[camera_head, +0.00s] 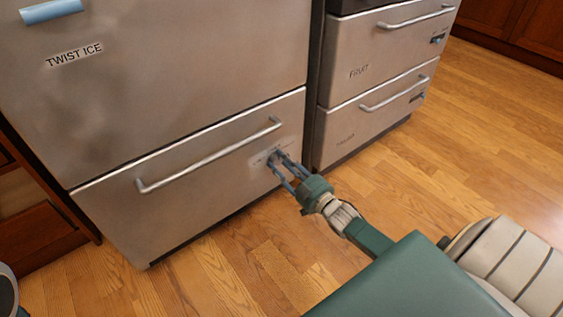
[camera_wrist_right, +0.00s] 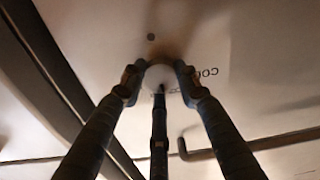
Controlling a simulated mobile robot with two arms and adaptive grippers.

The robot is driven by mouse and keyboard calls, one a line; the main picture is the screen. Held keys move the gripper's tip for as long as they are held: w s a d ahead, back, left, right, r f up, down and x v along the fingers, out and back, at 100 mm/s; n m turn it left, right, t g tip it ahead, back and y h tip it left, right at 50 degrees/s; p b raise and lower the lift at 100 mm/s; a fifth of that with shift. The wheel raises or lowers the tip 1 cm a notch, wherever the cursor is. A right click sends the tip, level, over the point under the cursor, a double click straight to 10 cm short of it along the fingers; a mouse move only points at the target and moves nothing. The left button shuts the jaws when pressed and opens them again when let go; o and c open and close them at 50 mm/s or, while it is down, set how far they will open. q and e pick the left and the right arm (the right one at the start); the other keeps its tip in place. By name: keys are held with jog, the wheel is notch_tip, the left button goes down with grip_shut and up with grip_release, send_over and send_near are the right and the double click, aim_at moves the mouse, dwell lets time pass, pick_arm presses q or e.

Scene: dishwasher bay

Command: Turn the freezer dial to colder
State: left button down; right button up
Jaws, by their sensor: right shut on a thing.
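The freezer dial (camera_wrist_right: 160,74) is a small pale round knob on the front of the lower drawer. In the right wrist view it sits between my fingertips, with part of a printed "CO…" label beside it. My right gripper (camera_head: 275,157) reaches the dial at the right end of the drawer front in the head view, and its fingers (camera_wrist_right: 160,82) are shut on it. In the head view the fingers hide most of the dial, and the faint lettering around it is too small to read. My left gripper does not show.
The lower drawer (camera_head: 200,200) is shut and has a long bar handle (camera_head: 210,155). Above it is a larger panel marked "TWIST ICE" (camera_head: 74,56). To the right stands a second unit with drawers and bar handles (camera_head: 395,93). The wooden floor (camera_head: 430,170) in front is clear.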

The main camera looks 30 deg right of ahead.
jog(key=o, duration=1.2)
jog(key=shift+f, duration=0.35)
jog(key=shift+c, duration=0.2)
jog(key=shift+r, duration=0.15)
jog(key=s+d, duration=0.1)
jog(key=s, duration=1.1)
